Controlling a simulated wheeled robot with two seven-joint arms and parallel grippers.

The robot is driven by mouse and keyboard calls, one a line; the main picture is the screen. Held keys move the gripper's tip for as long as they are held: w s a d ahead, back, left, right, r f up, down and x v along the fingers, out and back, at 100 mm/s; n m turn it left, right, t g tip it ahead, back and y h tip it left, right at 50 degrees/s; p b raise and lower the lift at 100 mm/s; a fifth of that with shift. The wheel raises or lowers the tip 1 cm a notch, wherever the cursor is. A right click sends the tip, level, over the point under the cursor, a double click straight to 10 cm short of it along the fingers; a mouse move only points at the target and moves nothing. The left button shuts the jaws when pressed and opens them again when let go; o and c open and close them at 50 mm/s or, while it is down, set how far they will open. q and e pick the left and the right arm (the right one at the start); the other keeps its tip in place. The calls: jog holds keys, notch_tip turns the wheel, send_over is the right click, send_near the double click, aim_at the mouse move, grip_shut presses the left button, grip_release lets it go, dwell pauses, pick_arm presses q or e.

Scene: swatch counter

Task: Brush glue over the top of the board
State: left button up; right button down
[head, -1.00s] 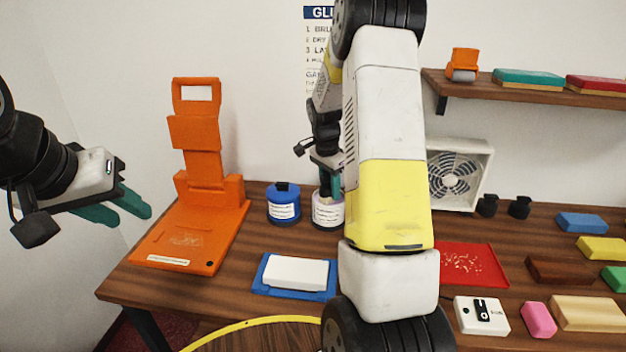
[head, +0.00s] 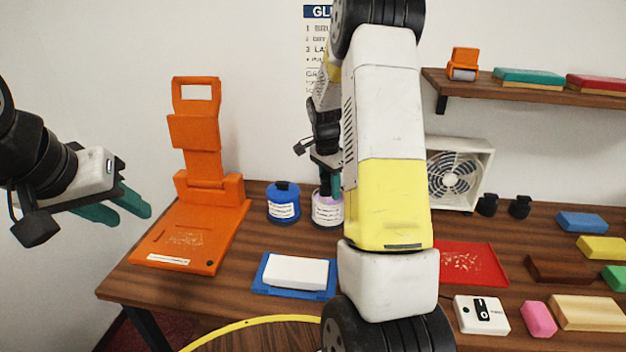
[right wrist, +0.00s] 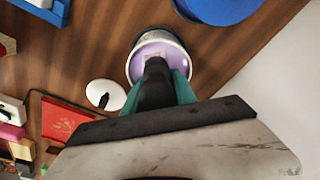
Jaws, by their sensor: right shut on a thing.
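A white board (head: 295,271) lies flat on a blue tray (head: 262,286) at the front middle of the counter. A glue jar (head: 327,215) with a white label and lilac top stands behind it, partly hidden by my right arm. My right gripper (right wrist: 160,84) is shut on a dark handle (right wrist: 157,82) directly over the jar. In the right wrist view the jar (right wrist: 139,57) shows lilac inside its rim. The handle's lower end is hidden, so its depth in the jar cannot be told. My left gripper (head: 122,206) is open and empty, left of the counter.
A closed blue jar (head: 283,203) stands left of the glue jar. An orange press (head: 196,225) stands at the left. A red tray (head: 475,263), a switch box (head: 482,314), a fan (head: 457,175) and several coloured blocks occupy the right. A white disc (right wrist: 108,94) lies beside the jar.

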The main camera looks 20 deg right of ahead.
jog(key=shift+r, duration=3.45)
